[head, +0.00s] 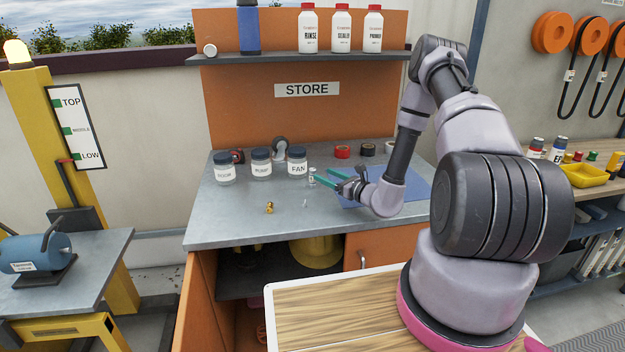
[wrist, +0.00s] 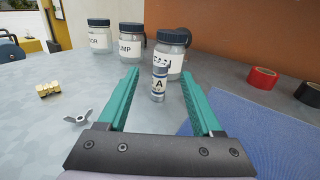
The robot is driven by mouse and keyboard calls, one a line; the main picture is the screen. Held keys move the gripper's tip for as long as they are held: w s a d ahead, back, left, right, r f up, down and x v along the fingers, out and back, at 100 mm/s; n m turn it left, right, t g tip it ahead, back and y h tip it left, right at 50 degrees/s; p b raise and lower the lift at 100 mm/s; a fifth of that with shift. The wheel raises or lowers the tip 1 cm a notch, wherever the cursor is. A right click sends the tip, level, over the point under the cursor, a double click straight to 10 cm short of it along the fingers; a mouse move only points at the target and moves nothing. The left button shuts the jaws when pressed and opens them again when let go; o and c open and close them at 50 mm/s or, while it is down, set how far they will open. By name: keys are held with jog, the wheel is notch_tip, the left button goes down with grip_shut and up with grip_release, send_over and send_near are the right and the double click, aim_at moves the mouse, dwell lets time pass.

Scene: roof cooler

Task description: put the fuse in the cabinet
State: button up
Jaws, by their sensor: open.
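The fuse, a small silver cylinder with a white label marked A (wrist: 159,86), stands upright on the grey counter. It also shows in the head view (head: 312,177). My gripper (head: 327,177) is open, with its teal fingers low over the counter. In the wrist view my gripper (wrist: 158,78) has one finger on either side of the fuse, near the tips; I cannot tell whether either touches it. The orange cabinet (head: 378,247) is under the counter. Its left side is open onto a dark shelf (head: 240,284); its right door is shut.
Labelled jars (head: 261,164) stand behind the fuse, the FAN jar (head: 297,163) close to it. A brass fitting (head: 269,208) and a wing nut (wrist: 80,118) lie at left. A blue mat (wrist: 245,125) is at right. A yellow object (head: 316,252) sits inside the cabinet.

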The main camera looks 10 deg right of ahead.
aim_at(310, 169)
jog(key=x, duration=0.5)
jog(key=shift+w+a, duration=0.1)
jog(key=x, duration=0.5)
jog(key=shift+w+f, duration=0.2)
jog(key=shift+f, duration=0.1)
grip_shut()
